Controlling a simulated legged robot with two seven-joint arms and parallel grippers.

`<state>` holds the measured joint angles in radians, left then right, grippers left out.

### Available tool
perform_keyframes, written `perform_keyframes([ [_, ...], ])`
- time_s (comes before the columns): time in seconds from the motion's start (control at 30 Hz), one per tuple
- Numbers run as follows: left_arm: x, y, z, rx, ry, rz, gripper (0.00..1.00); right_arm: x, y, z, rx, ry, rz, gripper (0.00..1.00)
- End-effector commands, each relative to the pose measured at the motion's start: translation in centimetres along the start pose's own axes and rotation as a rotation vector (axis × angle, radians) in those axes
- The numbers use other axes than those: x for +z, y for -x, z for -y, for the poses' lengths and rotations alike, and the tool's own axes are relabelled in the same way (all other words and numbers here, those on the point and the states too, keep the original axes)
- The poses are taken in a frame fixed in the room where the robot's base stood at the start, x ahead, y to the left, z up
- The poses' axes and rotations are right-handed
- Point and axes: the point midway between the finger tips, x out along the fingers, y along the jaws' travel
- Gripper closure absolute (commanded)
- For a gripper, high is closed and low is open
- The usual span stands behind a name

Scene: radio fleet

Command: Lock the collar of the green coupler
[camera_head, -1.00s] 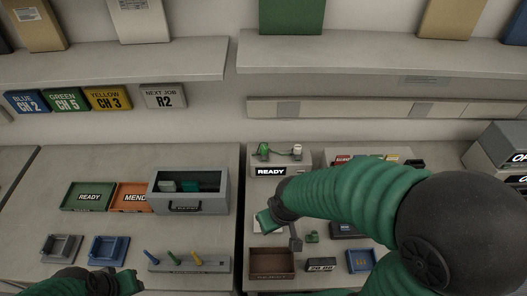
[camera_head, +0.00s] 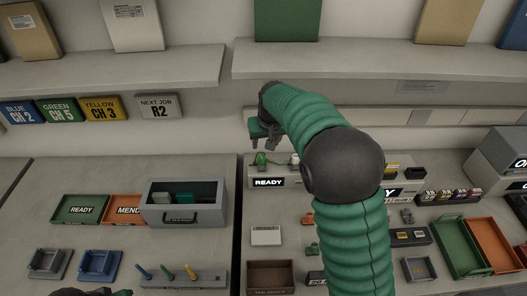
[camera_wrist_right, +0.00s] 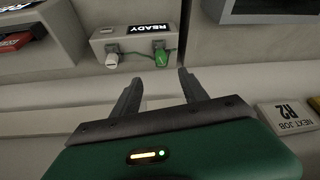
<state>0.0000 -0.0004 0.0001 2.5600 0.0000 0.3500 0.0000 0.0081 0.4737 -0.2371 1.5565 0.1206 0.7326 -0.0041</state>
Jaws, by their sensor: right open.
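The green coupler (camera_head: 261,159) sits at the left end of the grey READY block (camera_head: 267,182) at the back of the bench. It also shows in the right wrist view (camera_wrist_right: 160,56), joined by a thin cable to a white coupler (camera_wrist_right: 112,58). My right gripper (camera_head: 263,143) is just above and behind the green coupler in the head view. In the right wrist view its two fingers (camera_wrist_right: 158,88) are apart and empty, with the green coupler beyond them. Whether the collar is locked cannot be told.
A grey open-topped box (camera_head: 187,204) stands left of the READY block, beside green (camera_head: 80,209) and orange (camera_head: 125,210) trays. A shelf (camera_head: 380,60) overhangs the back. A brown bin (camera_head: 270,276) is at the front. My right arm hides part of the bench.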

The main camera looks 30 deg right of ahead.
Motion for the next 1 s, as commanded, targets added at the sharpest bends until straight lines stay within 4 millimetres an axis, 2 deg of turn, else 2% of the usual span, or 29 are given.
perform_keyframes([
  [0.1, 0.0, 0.2, 0.0, 0.0, 0.0, 0.0, 0.64, 0.1, -3.0, 0.1, 0.001, 0.001, 0.005, 0.49],
  [0.3, -0.1, 0.5, 0.0, 0.0, 0.0, 0.0, 0.64, 0.1, -7.8, 0.0, 0.001, 0.0, 0.005, 0.49],
  [0.53, -0.2, 0.9, 0.0, 0.0, 0.0, 0.0, 0.64, 0.1, -12.5, 0.0, 0.0, 0.0, 0.002, 0.49],
  [0.7, -0.2, 1.0, 0.0, 0.0, 0.0, 0.0, 0.64, 0.0, -14.2, 0.0, 0.0, 0.001, 0.0, 0.49],
  [0.97, -0.2, 0.9, 0.0, 0.0, 0.0, 0.0, 0.64, 0.1, -14.4, 0.0, 0.0, 0.001, -0.001, 0.49],
  [1.0, -0.2, 0.9, 0.0, 0.0, 0.0, 0.0, 0.64, 0.1, -14.4, 0.0, 0.0, 0.001, -0.001, 0.53],
])
